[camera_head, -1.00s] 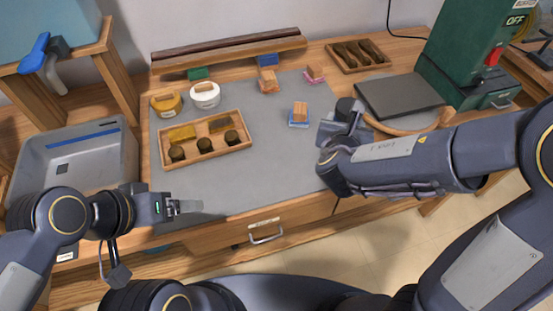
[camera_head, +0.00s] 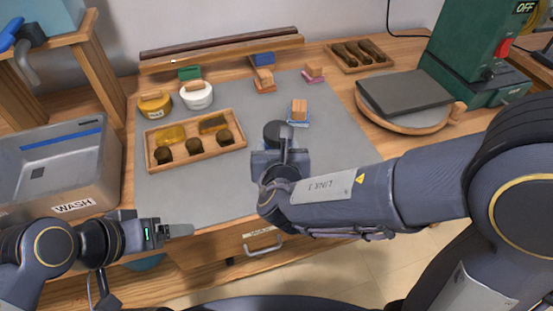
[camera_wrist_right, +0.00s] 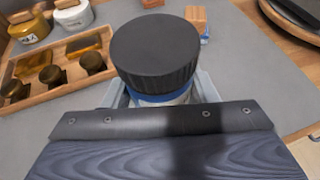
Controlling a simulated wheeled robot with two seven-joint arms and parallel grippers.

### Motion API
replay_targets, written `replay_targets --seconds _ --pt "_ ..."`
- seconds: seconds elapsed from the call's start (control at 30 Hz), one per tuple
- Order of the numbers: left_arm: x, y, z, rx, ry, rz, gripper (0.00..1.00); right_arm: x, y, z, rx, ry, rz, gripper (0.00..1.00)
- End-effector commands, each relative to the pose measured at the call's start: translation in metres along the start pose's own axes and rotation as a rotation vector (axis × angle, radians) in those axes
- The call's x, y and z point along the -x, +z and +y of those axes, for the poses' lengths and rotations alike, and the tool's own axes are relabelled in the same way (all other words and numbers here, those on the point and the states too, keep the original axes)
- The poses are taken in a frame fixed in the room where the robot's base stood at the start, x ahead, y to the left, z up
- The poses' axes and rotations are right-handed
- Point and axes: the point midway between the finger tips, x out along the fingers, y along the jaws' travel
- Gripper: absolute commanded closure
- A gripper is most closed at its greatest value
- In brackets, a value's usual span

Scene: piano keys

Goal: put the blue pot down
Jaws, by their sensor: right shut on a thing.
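The blue pot shows its dark ridged lid (camera_head: 276,131) in the head view. In the right wrist view its black lid (camera_wrist_right: 155,48) and blue band (camera_wrist_right: 160,99) stand between the fingers, upright or nearly so. My right gripper (camera_head: 280,158) is shut on the pot over the front middle of the grey mat (camera_head: 330,150). The pot's base is hidden, so I cannot tell whether it touches the mat. My left gripper (camera_head: 180,230) is at the front left edge of the table, apart from the pot; its finger gap is unclear.
A yellow pot (camera_head: 155,104) and a white pot (camera_head: 197,95) stand at the back left, behind a wooden tray (camera_head: 200,153). A wooden stamp on a blue base (camera_head: 299,112) stands just behind the held pot. The mat is clear around my right gripper's left side.

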Motion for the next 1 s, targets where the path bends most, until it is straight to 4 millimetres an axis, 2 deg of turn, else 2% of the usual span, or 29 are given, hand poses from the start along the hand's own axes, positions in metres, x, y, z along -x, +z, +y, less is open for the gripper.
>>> replay_targets --seconds 0.03,0.1,0.33,0.43,0.6,1.0 --pt "-0.006 0.003 -0.003 0.0 0.0 0.0 0.21 -0.013 -0.01 0.0 0.003 -0.003 0.001 1.0" --pt "-0.009 0.004 -0.004 0.0 0.0 0.0 0.21 -0.024 -0.015 0.0 0.002 -0.003 0.0 1.0" --pt "-0.012 0.006 -0.005 0.0 0.0 0.0 0.21 -0.042 -0.022 0.0 0.0 0.0 -0.001 1.0" --pt "-0.016 0.008 -0.007 0.0 0.0 0.0 0.21 -0.053 -0.033 0.0 0.003 -0.001 0.001 1.0" --pt "-0.019 0.01 -0.009 0.0 0.0 0.0 0.21 -0.06 -0.052 0.001 0.002 0.0 -0.001 1.0" --pt "-0.022 0.011 -0.01 0.0 0.0 0.0 0.21 -0.062 -0.057 0.001 -0.002 0.001 -0.002 1.0"
